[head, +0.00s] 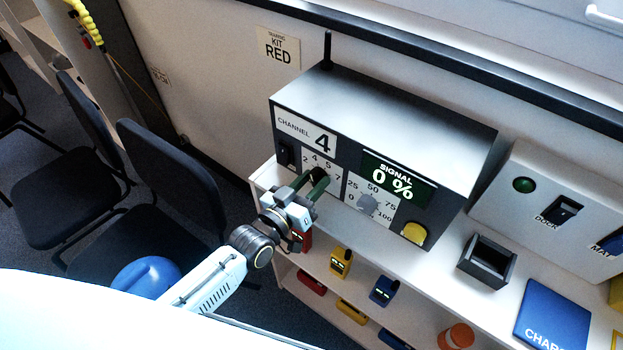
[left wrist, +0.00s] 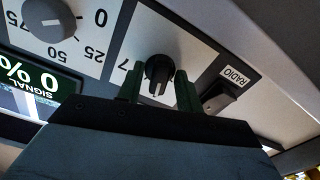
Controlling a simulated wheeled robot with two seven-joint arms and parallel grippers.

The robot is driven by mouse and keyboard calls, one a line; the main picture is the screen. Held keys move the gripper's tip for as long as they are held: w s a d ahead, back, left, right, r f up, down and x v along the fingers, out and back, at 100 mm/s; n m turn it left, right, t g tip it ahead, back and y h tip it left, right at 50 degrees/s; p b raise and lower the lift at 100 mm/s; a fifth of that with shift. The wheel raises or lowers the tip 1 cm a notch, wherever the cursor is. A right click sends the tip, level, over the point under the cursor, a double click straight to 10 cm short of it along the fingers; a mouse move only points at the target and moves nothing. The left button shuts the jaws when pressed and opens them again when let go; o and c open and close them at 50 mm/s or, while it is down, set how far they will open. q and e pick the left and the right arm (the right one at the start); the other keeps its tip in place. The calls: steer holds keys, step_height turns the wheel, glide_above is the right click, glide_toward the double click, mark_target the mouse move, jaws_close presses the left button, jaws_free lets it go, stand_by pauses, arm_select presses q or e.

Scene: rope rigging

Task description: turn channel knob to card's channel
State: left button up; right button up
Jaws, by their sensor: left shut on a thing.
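The grey radio box (head: 400,115) stands on the white shelf top. A white card reading CHANNEL 4 (head: 305,130) is on its front, above a dial with numbers including 2, 4, 5 and 7. My left gripper (head: 312,186) is at this dial, its green fingers over the channel knob, which is mostly hidden in the head view. In the left wrist view the black channel knob (left wrist: 158,72) sits between the two fingers of my left gripper (left wrist: 159,85), which is shut on it. I cannot tell exactly which number the knob points at. My right gripper is not in view.
A grey signal knob (head: 367,203) and a display reading SIGNAL 0 % (head: 392,180) are right of the channel dial. A black switch (head: 285,152) is left of it. A yellow button (head: 414,233) is at the lower right. A dark open box (head: 487,262) stands further right.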

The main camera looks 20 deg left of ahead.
arm_select(q)
steer(key=shift+n, duration=0.5)
steer(key=o, duration=0.6)
steer(key=v, duration=1.3)
steer(key=shift+s, duration=0.2)
steer(key=shift+f, duration=0.1)
